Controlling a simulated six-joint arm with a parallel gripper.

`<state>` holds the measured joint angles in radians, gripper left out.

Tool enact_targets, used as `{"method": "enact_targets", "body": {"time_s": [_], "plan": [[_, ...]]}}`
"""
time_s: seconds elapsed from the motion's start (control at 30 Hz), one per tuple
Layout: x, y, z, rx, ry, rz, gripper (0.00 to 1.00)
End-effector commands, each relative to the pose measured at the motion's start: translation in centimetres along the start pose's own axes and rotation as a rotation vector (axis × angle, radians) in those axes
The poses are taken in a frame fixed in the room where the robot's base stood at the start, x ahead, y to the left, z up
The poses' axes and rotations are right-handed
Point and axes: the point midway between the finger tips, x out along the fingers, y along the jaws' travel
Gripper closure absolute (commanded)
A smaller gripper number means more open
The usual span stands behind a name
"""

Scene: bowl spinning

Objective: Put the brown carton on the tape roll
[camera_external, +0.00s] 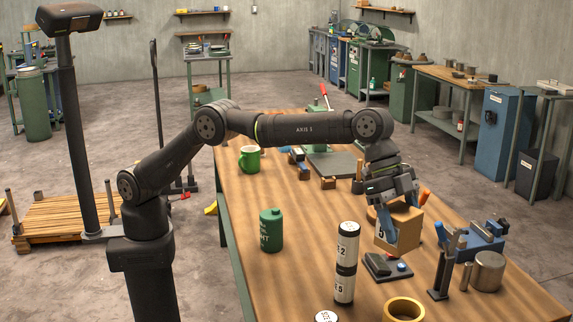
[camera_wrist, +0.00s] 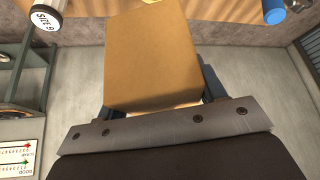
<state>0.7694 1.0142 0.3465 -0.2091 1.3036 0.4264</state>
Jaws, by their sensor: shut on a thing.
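The brown carton (camera_external: 411,226) is right of the middle of the external view. My gripper (camera_external: 396,208) reaches down over it from above and is shut on it, with one finger across its near side. In the wrist view the carton (camera_wrist: 152,55) fills the middle, between my fingers. The tape roll (camera_external: 403,301), a tan ring, lies flat at the table's front edge, nearer the camera than the carton. It is cut off by the picture's bottom edge.
A black-and-white cylinder (camera_external: 346,262) stands upright left of the carton. A black stand (camera_external: 442,275), metal cylinder (camera_external: 488,271) and blue vise (camera_external: 482,241) crowd the right. A green canister (camera_external: 271,230) stands left.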

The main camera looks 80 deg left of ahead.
Motion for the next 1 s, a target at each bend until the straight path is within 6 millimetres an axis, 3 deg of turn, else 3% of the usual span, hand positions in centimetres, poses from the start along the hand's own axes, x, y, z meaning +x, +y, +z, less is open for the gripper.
{"method": "enact_targets", "body": {"time_s": [0.1,0.6,1.0], "plan": [[2.2,0.1,1.3,0.0,-0.002,0.001,0.64],[9.3,0.1,5.4,0.0,-0.001,0.0,0.64],[13.1,0.1,7.6,0.0,-0.001,0.001,0.64]]}}
